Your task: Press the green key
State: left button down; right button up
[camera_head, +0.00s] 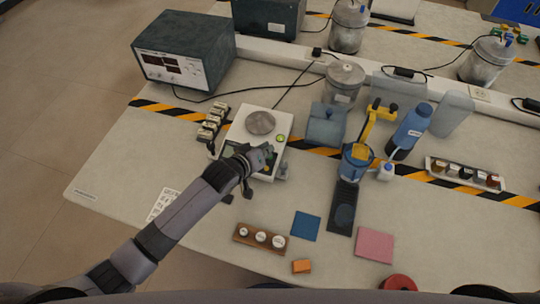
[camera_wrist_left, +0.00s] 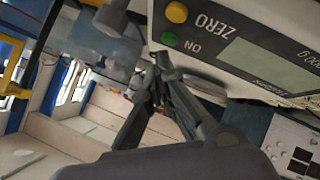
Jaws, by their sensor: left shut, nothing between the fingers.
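A white scale (camera_head: 245,125) with a round metal pan (camera_head: 261,122) stands on the table in the head view. In the left wrist view its front panel (camera_wrist_left: 225,22) shows a green key (camera_wrist_left: 169,39) marked ON beside a yellow key (camera_wrist_left: 177,12) marked ZERO, and a grey display. My left gripper (camera_head: 266,150) reaches over the front of the scale. In the wrist view its closed, empty fingertips (camera_wrist_left: 162,62) are close to the green key, just below it in the picture; I cannot tell if they touch. The green key is not clear in the head view.
A blue box (camera_head: 326,124) and a yellow-and-blue device (camera_head: 358,155) stand right of the scale. A wooden block with white discs (camera_head: 260,238) and a blue square (camera_head: 305,226) lie in front.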

dwell(0.3)
pick_arm(q)
jog(key=shift+f, duration=0.15)
jog(key=shift+w+f, duration=0.1)
jog(key=shift+f, duration=0.2)
jog(key=shift+f, duration=0.15)
dwell(0.5)
jog(key=shift+r+p, duration=0.6)
notch_tip(320, 180, up, 6)
jog(key=s+p, duration=0.1)
jog(key=p, duration=0.5)
jog(key=shift+s+a, duration=0.2)
